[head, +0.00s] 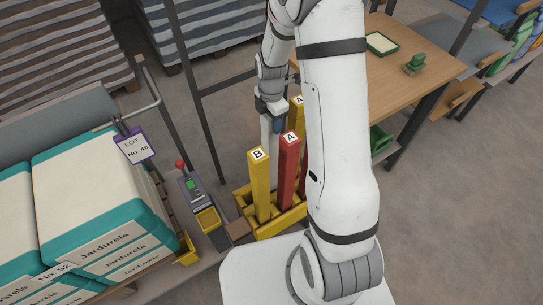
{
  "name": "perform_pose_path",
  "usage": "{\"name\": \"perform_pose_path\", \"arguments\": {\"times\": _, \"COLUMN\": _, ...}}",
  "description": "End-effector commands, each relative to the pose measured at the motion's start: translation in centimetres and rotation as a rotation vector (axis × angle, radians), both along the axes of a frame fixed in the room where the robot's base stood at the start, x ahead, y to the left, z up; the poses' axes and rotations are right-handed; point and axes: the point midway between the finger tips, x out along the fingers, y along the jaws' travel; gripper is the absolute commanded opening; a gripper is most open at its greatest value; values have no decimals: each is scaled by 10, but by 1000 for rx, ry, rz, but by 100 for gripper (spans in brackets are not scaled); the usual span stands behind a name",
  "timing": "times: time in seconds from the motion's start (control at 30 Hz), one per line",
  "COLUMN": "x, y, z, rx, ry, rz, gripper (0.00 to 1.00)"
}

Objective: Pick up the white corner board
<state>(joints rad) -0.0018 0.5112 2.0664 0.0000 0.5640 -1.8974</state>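A yellow board marked B (259,188), a red board marked A (289,168) and another yellow board marked A (297,112) stand upright in a yellow divided rack (268,231). A pale, whitish upright piece, seemingly the white corner board (266,140), shows behind the yellow B board and left of the red board. Its lower part is hidden by the boards in front. My gripper (271,112) points down at the top of this pale piece. I cannot tell whether its fingers are closed on it or only around it.
Left stands a pallet of teal and white sacks (95,200) with a purple lot tag (134,146). A small device with a red knob (190,186) stands left of the rack. A wooden table (410,45) is at the upper right. My arm hides the rack's right side.

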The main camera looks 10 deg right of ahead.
Motion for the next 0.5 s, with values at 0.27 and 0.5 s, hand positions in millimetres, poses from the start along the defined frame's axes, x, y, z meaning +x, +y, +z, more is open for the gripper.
{"name": "perform_pose_path", "arguments": {"times": 0.27, "x": 0, "y": 0, "z": 0, "rx": 0, "ry": 0, "rz": 1, "gripper": 31}}
{"name": "perform_pose_path", "arguments": {"times": 0.5, "x": 0, "y": 1, "z": 0, "rx": 0, "ry": 0, "rz": 1, "gripper": 11}}
